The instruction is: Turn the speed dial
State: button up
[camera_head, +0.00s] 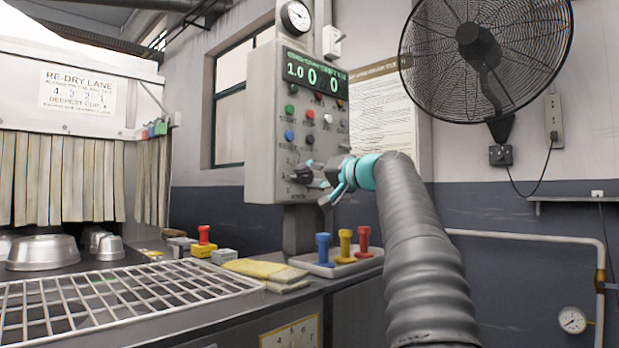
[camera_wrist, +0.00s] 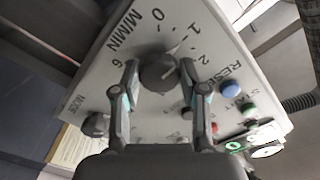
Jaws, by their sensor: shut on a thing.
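The speed dial (camera_wrist: 158,72) is a dark round knob on the grey control panel (camera_head: 262,130), with a pale pointer toward the printed 1. In the wrist view my gripper (camera_wrist: 159,76) has one finger on either side of the dial and is shut on it. In the head view my gripper (camera_head: 320,180) reaches the lower part of the panel from the right, at the dark dial (camera_head: 303,175). The green display (camera_head: 312,75) reads 1.0, 0 and 0. Part of the dial is hidden by the fingers.
A second knob labelled MODE (camera_wrist: 95,125) sits close to one finger. A blue button (camera_wrist: 230,91) and several coloured buttons lie on the other side. Below the panel stands a tray (camera_head: 345,268) with coloured pegs. A wall fan (camera_head: 485,60) hangs at upper right.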

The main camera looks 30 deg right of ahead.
jog(key=o, duration=1.1)
jog(key=v, duration=1.2)
jog(key=shift+a, duration=0.1)
